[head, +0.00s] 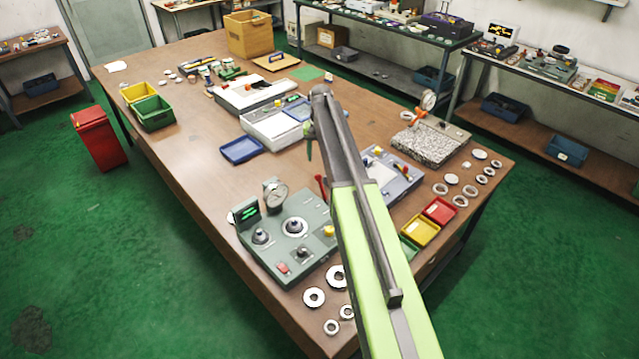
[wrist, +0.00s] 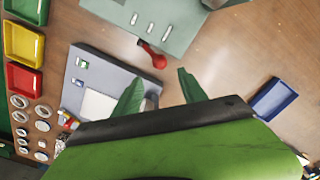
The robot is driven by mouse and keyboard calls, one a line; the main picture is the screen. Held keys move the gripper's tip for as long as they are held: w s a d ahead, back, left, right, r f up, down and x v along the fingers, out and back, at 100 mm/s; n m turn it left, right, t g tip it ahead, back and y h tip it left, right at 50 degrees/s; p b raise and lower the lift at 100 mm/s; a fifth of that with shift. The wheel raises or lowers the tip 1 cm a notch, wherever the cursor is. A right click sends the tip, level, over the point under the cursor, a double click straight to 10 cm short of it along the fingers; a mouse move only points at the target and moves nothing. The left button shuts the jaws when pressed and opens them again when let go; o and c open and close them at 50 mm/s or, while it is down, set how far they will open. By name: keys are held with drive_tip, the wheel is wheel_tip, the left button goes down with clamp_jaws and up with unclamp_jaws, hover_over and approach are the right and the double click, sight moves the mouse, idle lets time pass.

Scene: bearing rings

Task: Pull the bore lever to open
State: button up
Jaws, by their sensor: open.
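The bore lever appears to be the red lever (head: 321,184) at the back right edge of the grey-green gauge station (head: 270,250). In the wrist view its round red knob (wrist: 158,60) is on a short arm beside the station (wrist: 178,22). My gripper (wrist: 159,74) is open and empty, its two green fingertips spread with the knob just beyond the gap, not gripped. In the head view my gripper (head: 309,147) hangs above the table behind the lever, and my arm hides part of the station's right side.
A blue-grey fixture (head: 400,185) stands right of the lever and shows in the wrist view (wrist: 72,98). A blue tray (head: 242,150) lies behind. Red (head: 440,210) and yellow (head: 420,231) bins and loose rings (head: 314,297) lie near the table's front. Bare table lies left of the station.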

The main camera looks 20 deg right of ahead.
drive_tip(key=b, duration=0.8)
hover_over(323, 191)
drive_tip(key=w, duration=0.3)
drive_tip(key=f, duration=0.9)
drive_tip(key=shift+w+a+f, duration=0.1)
drive_tip(key=shift+a, duration=0.3)
drive_tip(key=shift+p, duration=0.35)
clamp_jaws()
